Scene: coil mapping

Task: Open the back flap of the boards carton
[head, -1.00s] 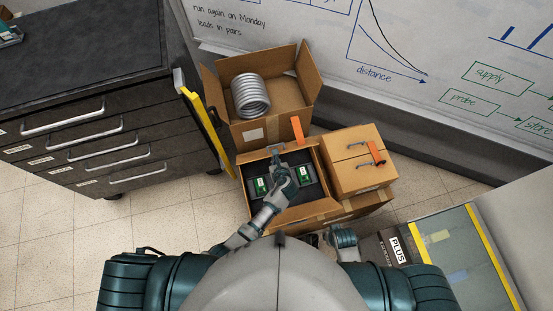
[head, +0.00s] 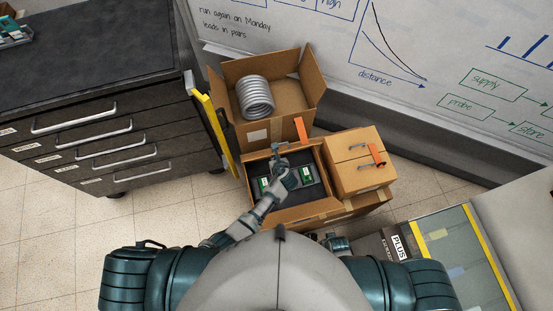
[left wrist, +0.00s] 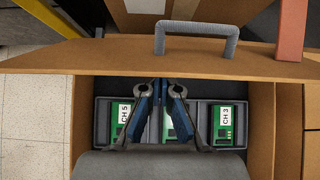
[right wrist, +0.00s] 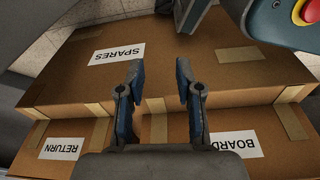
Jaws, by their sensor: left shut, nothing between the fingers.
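The boards carton (head: 310,213) is open in the middle of the head view, with green circuit boards in grey trays inside. Its back flap (left wrist: 70,56) stands raised at the far side and spans the left wrist view. A grey handle (left wrist: 196,31) is fixed on that flap. My left gripper (head: 281,162) is over the carton opening, close to the back flap. Its fingers (left wrist: 164,92) are shut and empty, on the near side of the flap in the left wrist view. My right gripper (right wrist: 158,72) is open and empty above closed cartons.
An open carton with a metal coil (head: 255,96) stands behind. Labels read SPARES (right wrist: 116,54), RETURN (right wrist: 63,148) and partly BOARD (right wrist: 235,148). A drawer cabinet (head: 100,130) stands left.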

